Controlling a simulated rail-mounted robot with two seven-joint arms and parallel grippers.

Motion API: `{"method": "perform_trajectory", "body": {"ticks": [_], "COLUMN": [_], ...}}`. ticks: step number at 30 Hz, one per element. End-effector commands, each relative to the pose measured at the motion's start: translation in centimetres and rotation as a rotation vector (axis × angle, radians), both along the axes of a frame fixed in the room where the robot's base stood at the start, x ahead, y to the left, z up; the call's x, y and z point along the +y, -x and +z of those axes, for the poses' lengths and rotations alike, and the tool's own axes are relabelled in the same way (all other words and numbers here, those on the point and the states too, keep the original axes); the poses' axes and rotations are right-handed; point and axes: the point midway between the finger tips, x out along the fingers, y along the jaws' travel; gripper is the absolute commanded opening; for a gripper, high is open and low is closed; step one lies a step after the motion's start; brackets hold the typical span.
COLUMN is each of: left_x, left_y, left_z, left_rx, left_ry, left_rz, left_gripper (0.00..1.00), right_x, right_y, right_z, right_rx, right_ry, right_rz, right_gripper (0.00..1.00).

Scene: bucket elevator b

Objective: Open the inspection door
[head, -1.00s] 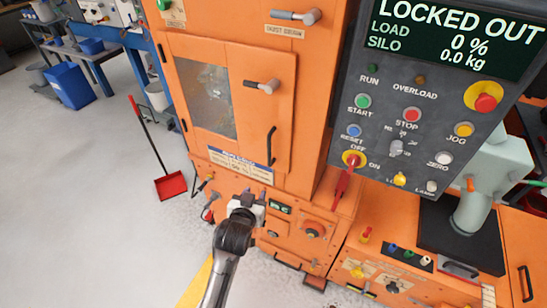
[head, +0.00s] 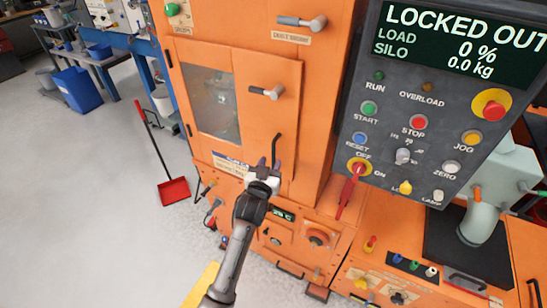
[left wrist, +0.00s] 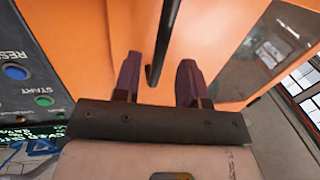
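The inspection door (head: 257,112) is an orange panel with a dusty window (head: 213,101) and looks closed. A grey latch handle (head: 268,92) sits on its upper part, pointing left. A black vertical bar handle (head: 276,149) is on its lower right. My left gripper (head: 269,165) is at the lower end of this bar. In the left wrist view, the two purple fingers (left wrist: 157,82) are spread apart. The black bar handle (left wrist: 163,40) shows between and beyond them, without visible contact. My right gripper is in none of the views.
The control panel (head: 430,110) reads LOCKED OUT and stands right of the door. A second grey handle (head: 301,22) is above the door. A red dustpan (head: 174,191) stands on the open floor at left.

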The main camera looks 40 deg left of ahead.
Motion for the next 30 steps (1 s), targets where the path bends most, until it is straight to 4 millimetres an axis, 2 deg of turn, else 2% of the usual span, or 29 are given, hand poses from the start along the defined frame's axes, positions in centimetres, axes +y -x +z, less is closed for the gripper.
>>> {"method": "perform_trajectory", "body": {"ticks": [3,9,22,23,30], "left_x": [0.7,1.4,1.6,1.6,1.6], "left_y": [-1.6,-3.1,-3.7,-3.7,-3.7], "left_z": [0.0,0.0,0.0,0.0,0.0], "left_rx": [-0.001,0.000,0.000,0.000,0.000], "left_ry": [0.000,0.000,0.000,0.000,0.000], "left_rz": [0.000,0.001,0.000,0.000,0.000], "left_gripper": [0.38,0.38,0.38,0.38,0.15], "right_x": [0.0,0.0,-0.2,-0.3,-0.3], "right_y": [0.0,0.0,0.0,0.0,0.0], "right_z": [-0.3,-0.4,-0.5,-0.5,-0.5], "right_rx": [0.000,0.000,0.000,0.000,0.000], "right_ry": [-0.001,0.000,0.008,0.009,0.009], "right_rz": [-0.001,-0.001,0.006,0.006,0.006], "right_gripper": [0.00,0.00,0.00,0.00,0.00]}}
